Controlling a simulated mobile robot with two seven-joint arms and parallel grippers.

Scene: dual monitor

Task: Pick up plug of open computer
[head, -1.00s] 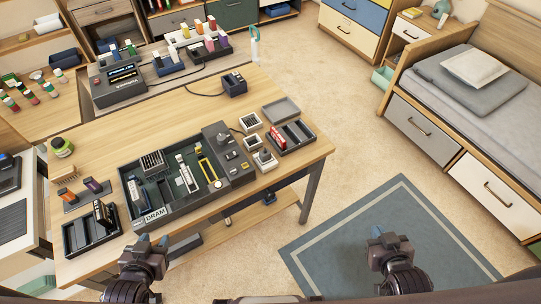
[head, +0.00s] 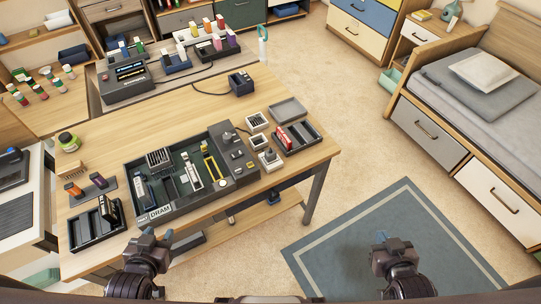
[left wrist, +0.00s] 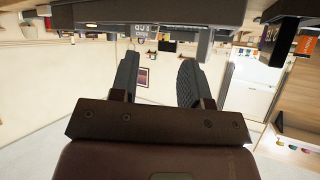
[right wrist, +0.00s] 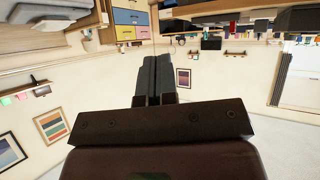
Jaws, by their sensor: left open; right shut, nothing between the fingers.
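The open computer (head: 213,200) is a grey case with its inside exposed and a DRAM label, lying on the wooden table in the head view. A small dark plug-like piece (head: 229,137) sits on the grey block at the case's far right end; it is too small to tell for certain that it is the plug. My left gripper (head: 159,235) is open and empty, in front of the table's near edge and apart from the case. Its spread fingers show in the left wrist view (left wrist: 157,80). My right gripper (head: 380,238) is shut and empty, above the rug; its closed fingers show in the right wrist view (right wrist: 156,78).
A black tray (head: 78,237) stands left of the case. Another tray with red parts (head: 309,140), small white switch-like blocks (head: 257,121) and a grey tray (head: 288,110) lie to its right. A dark corded box (head: 241,83) stands behind. The table's middle back is clear.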

